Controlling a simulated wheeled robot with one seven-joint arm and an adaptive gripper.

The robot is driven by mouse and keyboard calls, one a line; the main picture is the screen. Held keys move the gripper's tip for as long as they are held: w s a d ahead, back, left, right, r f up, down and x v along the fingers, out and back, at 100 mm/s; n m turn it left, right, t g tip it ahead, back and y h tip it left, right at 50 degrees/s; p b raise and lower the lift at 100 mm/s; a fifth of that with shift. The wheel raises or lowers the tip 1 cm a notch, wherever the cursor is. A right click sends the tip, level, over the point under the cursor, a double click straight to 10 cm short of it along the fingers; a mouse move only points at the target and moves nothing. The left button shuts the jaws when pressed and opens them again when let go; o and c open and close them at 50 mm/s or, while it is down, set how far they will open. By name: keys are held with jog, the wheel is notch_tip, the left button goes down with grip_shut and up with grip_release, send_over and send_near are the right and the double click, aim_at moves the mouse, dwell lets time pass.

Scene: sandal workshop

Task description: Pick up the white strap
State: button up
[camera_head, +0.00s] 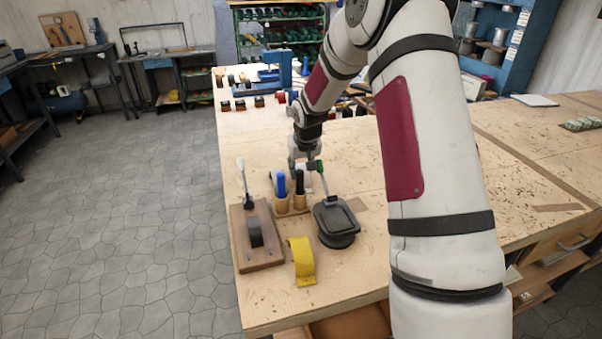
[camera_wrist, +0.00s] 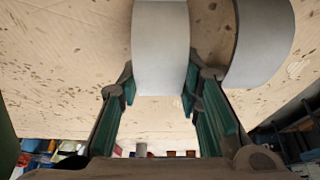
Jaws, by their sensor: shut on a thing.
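The white strap (camera_wrist: 160,50) is a pale curved band between the two teal-padded fingers of my gripper (camera_wrist: 158,92) in the wrist view. The fingers are shut on it, one at each side. In the head view my gripper (camera_head: 305,164) is low over the bench, behind the tool holder. The strap is mostly hidden there by the tools and the gripper. I cannot tell whether it still touches the bench. A second, greyer strap (camera_wrist: 262,45) stands beside it in the wrist view, apart from the gripper. A yellow strap (camera_head: 302,262) stands near the bench's front.
A wooden holder (camera_head: 283,211) with blue-handled and black-handled tools stands just in front of my gripper. Nearby are a dark round-based stand (camera_head: 337,222) and a wooden board (camera_head: 257,236) with a dark block. Several small blocks stand farther back. The bench's left side drops to open floor.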

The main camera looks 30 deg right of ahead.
aim_at(301, 167)
jog(key=shift+r, duration=0.15)
notch_tip(301, 167, up, 18)
jog(key=b, duration=0.1)
dwell(0.4)
